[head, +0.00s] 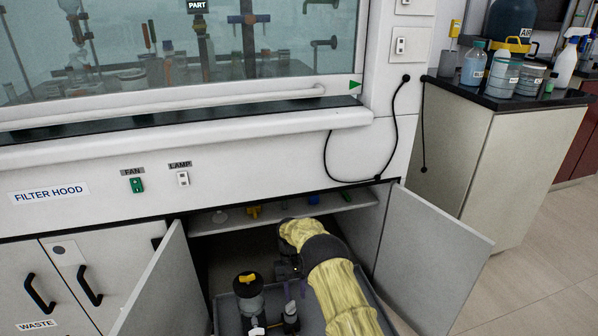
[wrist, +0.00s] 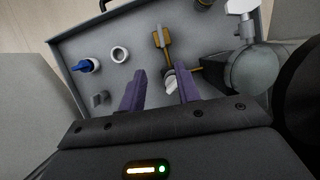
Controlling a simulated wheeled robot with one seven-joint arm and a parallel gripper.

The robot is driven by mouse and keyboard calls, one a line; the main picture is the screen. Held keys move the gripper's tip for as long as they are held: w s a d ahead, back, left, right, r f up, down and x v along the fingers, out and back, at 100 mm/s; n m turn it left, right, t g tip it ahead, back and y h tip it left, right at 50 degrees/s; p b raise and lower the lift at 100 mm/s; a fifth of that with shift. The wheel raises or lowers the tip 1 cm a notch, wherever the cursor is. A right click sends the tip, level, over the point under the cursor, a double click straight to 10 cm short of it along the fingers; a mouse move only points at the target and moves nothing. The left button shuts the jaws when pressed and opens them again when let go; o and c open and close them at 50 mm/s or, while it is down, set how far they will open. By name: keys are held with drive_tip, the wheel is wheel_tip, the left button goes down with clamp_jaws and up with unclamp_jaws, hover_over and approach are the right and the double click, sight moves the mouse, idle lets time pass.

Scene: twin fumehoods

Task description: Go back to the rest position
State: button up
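My gripper (wrist: 160,72) is open, with its two purple fingers apart. It also shows in the head view (head: 295,289), low inside the open cabinet under the filter hood, where my yellow-sleeved arm partly hides it. In the wrist view the fingers point over a grey tray (wrist: 75,50) holding small parts. A small whitish part (wrist: 170,83) shows between the fingers, close to the right one. I cannot tell whether it touches. A brown-orange part (wrist: 163,42) lies just beyond the fingertips.
Open cabinet doors stand on the left (head: 160,285) and right (head: 435,255) of my arm. A shelf (head: 350,203) with small items is above it. A dark piece with a yellow top (head: 248,284) stands left of my gripper. A blue-tipped part (wrist: 86,66) and a white ring (wrist: 120,54) lie in the tray.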

drive_tip(key=s+d+r+m+t+p, duration=0.1)
drive_tip(key=s+d+r+t, duration=0.3)
drive_tip(key=r, duration=0.7)
drive_tip(key=s+d+r+p, duration=0.25)
drive_tip(key=d+r, duration=0.35)
drive_tip(key=r, duration=0.4)
drive_tip(key=s+d+r+m+t+p, duration=0.15)
drive_tip(key=s+d+r, duration=0.3)
drive_tip(key=s, duration=0.55)
drive_tip(key=s+d+r+t, duration=0.25)
drive_tip(key=s+r, duration=0.25)
drive_tip(key=s, duration=0.5)
wheel_tip(320, 180, up, 38)
drive_tip(key=p, duration=3.8)
drive_tip(key=shift+d+g+y, duration=0.15)
drive_tip(key=shift+g+y, duration=0.25)
drive_tip(key=shift+f, duration=0.1)
